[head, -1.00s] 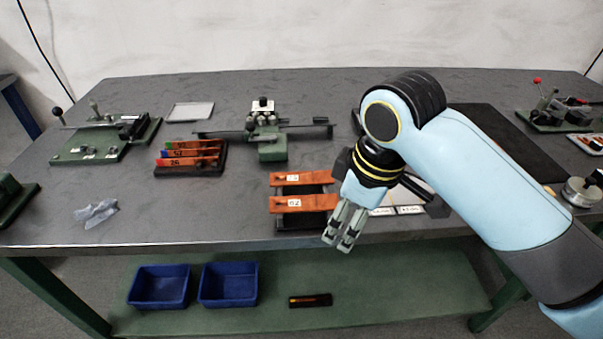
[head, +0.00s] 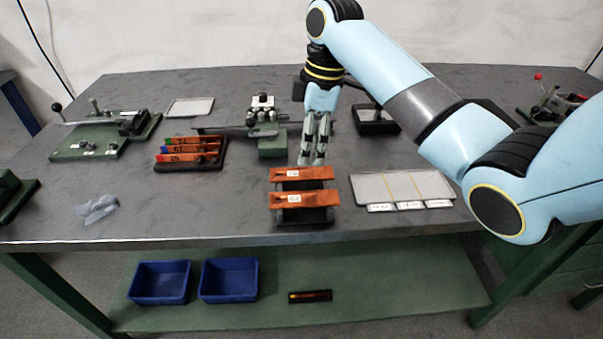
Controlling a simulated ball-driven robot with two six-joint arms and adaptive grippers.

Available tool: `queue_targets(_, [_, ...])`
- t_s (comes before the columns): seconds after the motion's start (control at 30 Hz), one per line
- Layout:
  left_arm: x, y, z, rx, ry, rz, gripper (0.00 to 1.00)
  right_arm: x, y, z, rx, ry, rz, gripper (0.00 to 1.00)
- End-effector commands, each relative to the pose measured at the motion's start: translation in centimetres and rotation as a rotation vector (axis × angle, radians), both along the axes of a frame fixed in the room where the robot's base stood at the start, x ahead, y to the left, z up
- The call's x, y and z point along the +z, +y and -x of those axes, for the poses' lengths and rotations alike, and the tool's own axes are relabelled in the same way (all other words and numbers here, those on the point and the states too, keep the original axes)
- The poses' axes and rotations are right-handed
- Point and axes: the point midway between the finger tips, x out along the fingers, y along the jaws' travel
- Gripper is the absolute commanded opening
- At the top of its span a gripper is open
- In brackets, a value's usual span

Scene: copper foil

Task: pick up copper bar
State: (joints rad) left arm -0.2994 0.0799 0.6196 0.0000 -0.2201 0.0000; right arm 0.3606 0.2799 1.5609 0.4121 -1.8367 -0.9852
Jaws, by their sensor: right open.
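Two flat copper bars with white labels lie across a black stand (head: 304,217) near the table's front middle. The far copper bar (head: 318,174) and the near copper bar (head: 275,199) lie roughly parallel, one behind the other. Several more copper bars (head: 190,149) with coloured ends sit in a black rack at the left. My right gripper (head: 312,160) points down, open and empty, with its fingertips just beyond the far bar in the picture. I cannot tell its height above the stand. My left gripper is not in view.
A green clamp fixture (head: 271,146) stands just left of the gripper. A pale tray (head: 402,187) with labelled sections lies right of the stand. A black-framed box (head: 376,120) stands behind it. Blue bins (head: 229,279) sit on the lower shelf.

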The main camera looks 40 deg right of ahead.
Motion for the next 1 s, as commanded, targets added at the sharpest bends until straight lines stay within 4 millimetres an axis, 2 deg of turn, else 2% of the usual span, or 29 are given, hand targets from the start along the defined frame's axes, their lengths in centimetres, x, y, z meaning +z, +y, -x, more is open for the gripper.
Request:
queue_targets(0.17, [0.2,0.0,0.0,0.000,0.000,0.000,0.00,-1.6,0.5,-0.1,-0.002,0.002,-0.003,0.65])
queue_targets(0.4, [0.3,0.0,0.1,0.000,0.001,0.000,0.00,-5.1,1.2,-0.3,-0.002,0.002,0.000,0.65])
queue_targets(0.7, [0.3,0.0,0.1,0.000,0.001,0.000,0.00,-5.5,1.2,-0.4,-0.001,0.000,0.001,0.64])
queue_targets(1.0, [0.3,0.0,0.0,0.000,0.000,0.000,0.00,-5.5,1.2,-0.4,-0.001,0.000,0.001,0.25])
